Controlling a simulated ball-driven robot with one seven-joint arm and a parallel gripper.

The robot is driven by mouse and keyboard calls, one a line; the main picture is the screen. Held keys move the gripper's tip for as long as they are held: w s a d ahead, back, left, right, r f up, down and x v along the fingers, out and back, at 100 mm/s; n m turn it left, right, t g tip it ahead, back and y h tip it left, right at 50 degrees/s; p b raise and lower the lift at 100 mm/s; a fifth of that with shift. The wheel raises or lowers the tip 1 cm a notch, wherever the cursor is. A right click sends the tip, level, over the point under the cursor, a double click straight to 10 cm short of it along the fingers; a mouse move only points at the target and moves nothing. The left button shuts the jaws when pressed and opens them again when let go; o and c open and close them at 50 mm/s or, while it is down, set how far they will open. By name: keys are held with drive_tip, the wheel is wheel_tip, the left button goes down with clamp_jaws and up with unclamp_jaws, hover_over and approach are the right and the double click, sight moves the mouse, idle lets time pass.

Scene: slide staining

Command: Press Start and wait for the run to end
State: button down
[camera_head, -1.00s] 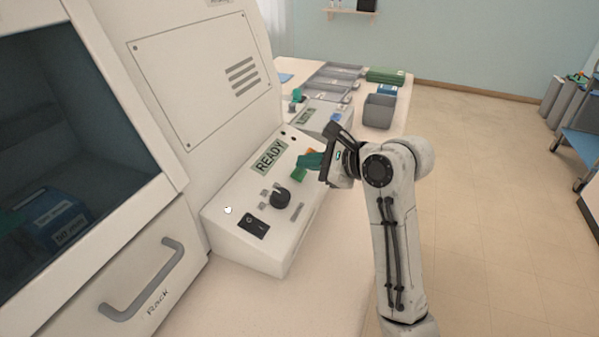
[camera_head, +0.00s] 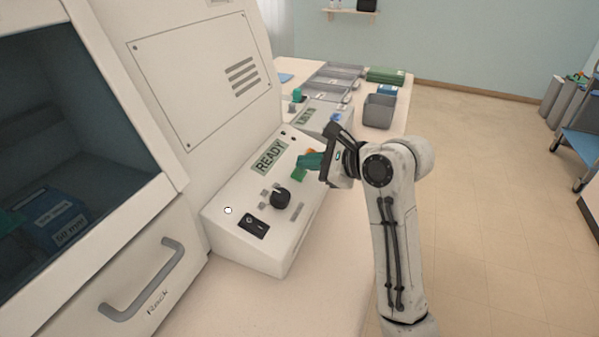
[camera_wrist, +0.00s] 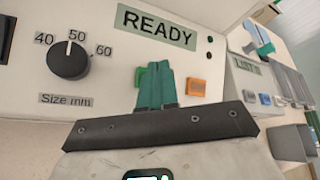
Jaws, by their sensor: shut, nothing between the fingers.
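The stainer's sloped control panel (camera_head: 240,219) carries a display (camera_head: 269,157) that reads READY; it also shows in the wrist view (camera_wrist: 157,26). A green button (camera_head: 299,174) sits below the display, and in the wrist view (camera_wrist: 141,77) it is partly hidden behind my fingers. An orange button (camera_wrist: 196,87) is to its right. My gripper (camera_head: 300,161) has teal fingers, shut and empty, pointing at the panel by the green button. In the wrist view the fingertips (camera_wrist: 159,68) overlap the green button's right side. I cannot tell whether they touch it.
A black size knob (camera_wrist: 69,60) points near 50. A black rocker switch (camera_head: 253,225) is at the panel's lower left. A drawer handle (camera_head: 146,281) juts out at the left. Grey trays (camera_head: 331,82) and a grey bin (camera_head: 379,111) stand on the bench behind.

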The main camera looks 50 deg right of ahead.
drive_tip(key=shift+f+p, duration=0.1)
drive_tip(key=shift+p, duration=0.2)
drive_tip(key=shift+w+f, duration=0.1)
drive_tip(key=shift+f, duration=0.2)
drive_tip(key=shift+w+a+f+p, duration=0.1)
drive_tip(key=shift+w+f+p, duration=0.05)
drive_tip(key=shift+f+p, duration=0.2)
idle(0.8)
drive_tip(key=shift+r, duration=0.15)
drive_tip(key=shift+s+r+p, duration=0.25)
drive_tip(key=shift+r+p, duration=0.4)
drive_tip(key=shift+p, duration=0.65)
drive_tip(key=r+p, duration=0.1)
drive_tip(key=p, duration=0.1)
drive_tip(key=s+r+p, duration=0.1)
drive_tip(key=r+p, duration=0.2)
drive_tip(key=p, duration=0.1)
drive_tip(key=shift+s+d+r, duration=0.3)
drive_tip(key=shift+s+d, duration=0.05)
drive_tip(key=shift+d, duration=0.05)
